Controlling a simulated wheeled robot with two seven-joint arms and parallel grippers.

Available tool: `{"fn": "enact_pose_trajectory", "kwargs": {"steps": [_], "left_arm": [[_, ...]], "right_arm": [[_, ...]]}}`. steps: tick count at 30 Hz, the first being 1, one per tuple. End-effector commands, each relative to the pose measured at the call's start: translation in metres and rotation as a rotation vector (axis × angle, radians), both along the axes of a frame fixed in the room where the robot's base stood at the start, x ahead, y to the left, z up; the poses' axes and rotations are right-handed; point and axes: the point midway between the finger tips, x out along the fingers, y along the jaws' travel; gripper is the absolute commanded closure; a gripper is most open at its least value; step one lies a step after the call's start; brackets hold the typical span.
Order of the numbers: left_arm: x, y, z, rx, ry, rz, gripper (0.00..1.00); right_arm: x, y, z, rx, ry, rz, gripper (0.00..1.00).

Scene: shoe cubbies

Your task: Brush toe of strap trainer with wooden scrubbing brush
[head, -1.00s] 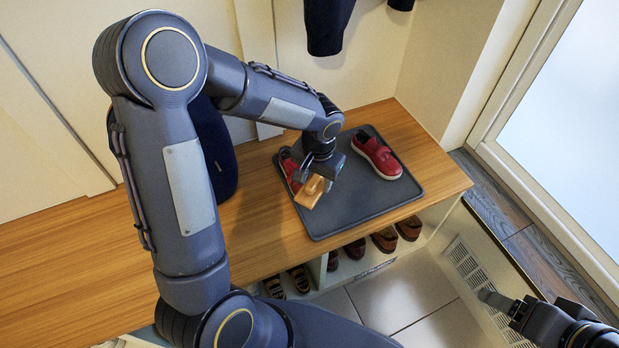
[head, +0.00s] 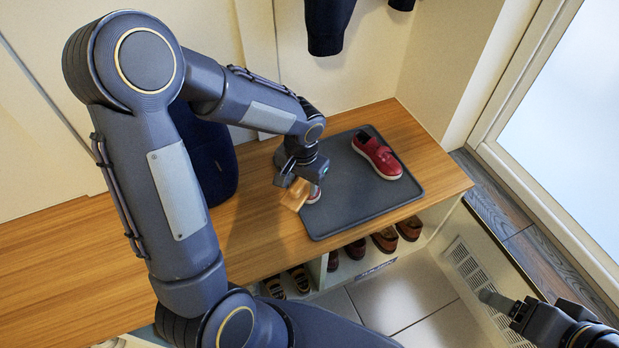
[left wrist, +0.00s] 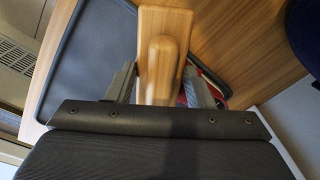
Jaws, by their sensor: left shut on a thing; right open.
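My left gripper (head: 299,182) is shut on the wooden scrubbing brush (head: 296,194), over the left edge of the grey tray. In the left wrist view the pale wooden brush (left wrist: 161,50) sits between the jaws. A red strap trainer with a white sole (head: 315,194) is mostly hidden behind the gripper and brush; a sliver of red also shows beside the brush in the left wrist view (left wrist: 212,86). Whether brush and trainer touch cannot be told. The other red trainer (head: 378,157) lies at the tray's back right. My right gripper (head: 493,298) is at lower right, away from the bench.
The grey tray (head: 350,213) lies on the wooden bench (head: 262,240). Several shoes, including a brown pair (head: 384,240), stand in the cubbies below. A dark blue bag (head: 212,160) stands at the back of the bench. A dark garment (head: 327,25) hangs above.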

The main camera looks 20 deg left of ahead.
Motion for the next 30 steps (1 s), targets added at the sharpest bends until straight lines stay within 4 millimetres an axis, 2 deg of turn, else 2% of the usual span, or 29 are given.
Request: {"fn": "enact_pose_trajectory", "kwargs": {"steps": [1, 5, 30], "left_arm": [[-0.005, 0.006, -0.003, 0.006, 0.013, 0.009, 0.77], [-0.005, 0.006, -0.003, 0.007, 0.014, 0.009, 0.78], [0.026, -0.033, -0.002, 0.002, 0.006, 0.003, 0.78]], "right_arm": [[0.000, 0.000, 0.000, 0.000, 0.000, 0.000, 0.31], [0.000, 0.000, 0.000, 0.000, 0.000, 0.000, 0.31], [0.000, 0.000, -0.003, 0.000, 0.000, 0.000, 0.31]]}}
